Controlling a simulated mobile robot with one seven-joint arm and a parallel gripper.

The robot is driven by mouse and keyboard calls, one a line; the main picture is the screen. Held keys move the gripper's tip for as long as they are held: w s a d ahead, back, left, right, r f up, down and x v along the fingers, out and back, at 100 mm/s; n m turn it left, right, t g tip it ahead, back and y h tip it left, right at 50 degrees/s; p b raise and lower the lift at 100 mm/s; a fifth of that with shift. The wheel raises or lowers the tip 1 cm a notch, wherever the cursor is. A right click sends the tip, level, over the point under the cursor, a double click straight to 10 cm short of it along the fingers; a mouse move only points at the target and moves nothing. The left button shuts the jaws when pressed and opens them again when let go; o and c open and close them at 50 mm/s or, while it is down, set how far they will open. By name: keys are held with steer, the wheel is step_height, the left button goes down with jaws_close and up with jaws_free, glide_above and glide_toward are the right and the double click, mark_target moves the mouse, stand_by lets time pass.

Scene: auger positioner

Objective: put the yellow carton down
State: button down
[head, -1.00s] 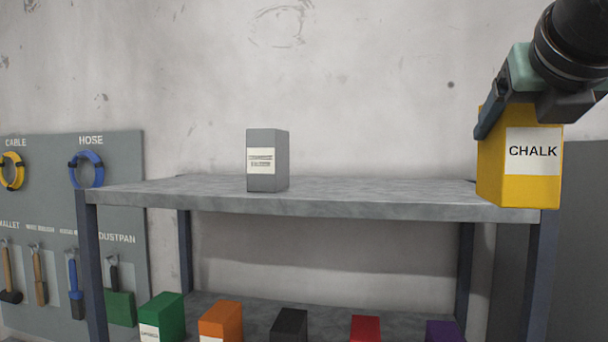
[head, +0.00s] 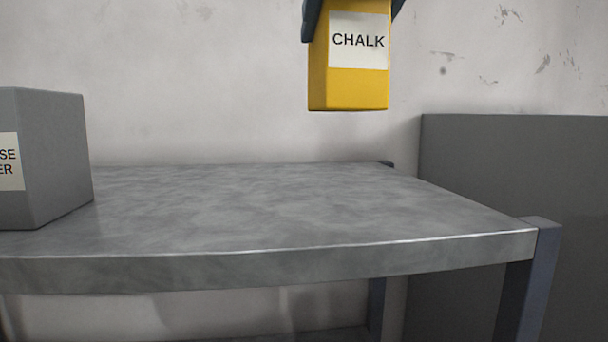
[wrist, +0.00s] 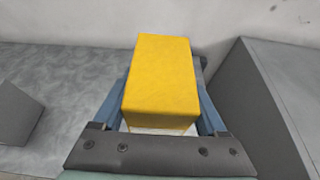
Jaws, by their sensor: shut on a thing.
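The yellow carton (head: 348,88) has a white label reading CHALK. It hangs upright at the top of the head view, in the air above the shelf's top board (head: 250,215), with a gap under it. My gripper (head: 353,8) is shut on the carton, with a finger on each side; most of it is cut off by the head view's upper edge. In the wrist view my gripper (wrist: 162,100) holds the yellow carton (wrist: 163,72) between its two blue fingers, and the carton's top shows.
A grey carton (head: 45,155) stands on the top board at the left, partly cut off. The board's middle and right are bare. A shelf post (head: 530,270) is at the right front corner. A dark grey panel (head: 515,190) stands beyond the right end.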

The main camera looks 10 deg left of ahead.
mark_target(348, 77)
steer(key=f, duration=0.2)
steer(key=s+f, duration=0.1)
steer(key=f, duration=0.2)
steer(key=shift+d+p, duration=0.2)
steer(key=shift+p, duration=0.2)
steer(key=shift+w+f, duration=0.1)
steer(key=shift+f, duration=0.2)
steer(key=f, duration=0.1)
steer(key=f+p, duration=0.1)
steer(key=f, duration=0.1)
steer(key=shift+s+f, duration=0.2)
steer(key=shift+f, duration=0.05)
steer(key=shift+w+f, duration=0.1)
steer(key=shift+f, duration=0.05)
steer(key=shift+a+f, duration=0.1)
